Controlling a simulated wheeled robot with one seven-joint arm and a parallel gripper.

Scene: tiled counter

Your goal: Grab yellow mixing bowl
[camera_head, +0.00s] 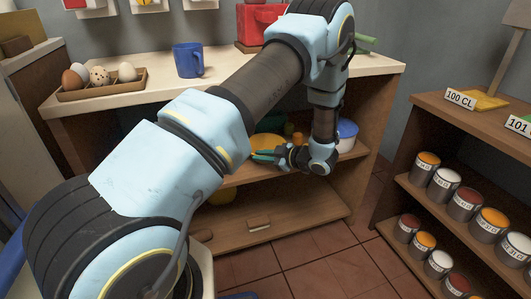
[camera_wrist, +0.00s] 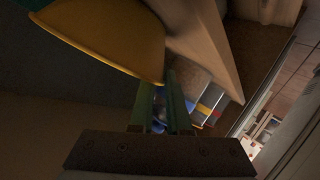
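A yellow mixing bowl (camera_head: 264,141) sits on the upper inner shelf of the counter, partly hidden by my arm and gripper. In the wrist view the yellow bowl (camera_wrist: 110,38) fills the upper left, seen at a steep tilt, with its edge close to the fingertips. My gripper (camera_head: 262,156) reaches into the shelf space with its green fingers pointing left, just in front of the bowl. In the wrist view the gripper (camera_wrist: 163,92) shows its two green fingers with a narrow gap between them. No firm hold on the bowl shows, and contact cannot be told.
A blue and white bowl (camera_head: 347,132) stands right of my gripper on the same shelf. A blue mug (camera_head: 188,61) and an egg tray (camera_head: 101,92) stand on the counter top (camera_head: 226,77). A rack of cans (camera_head: 443,185) is at right.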

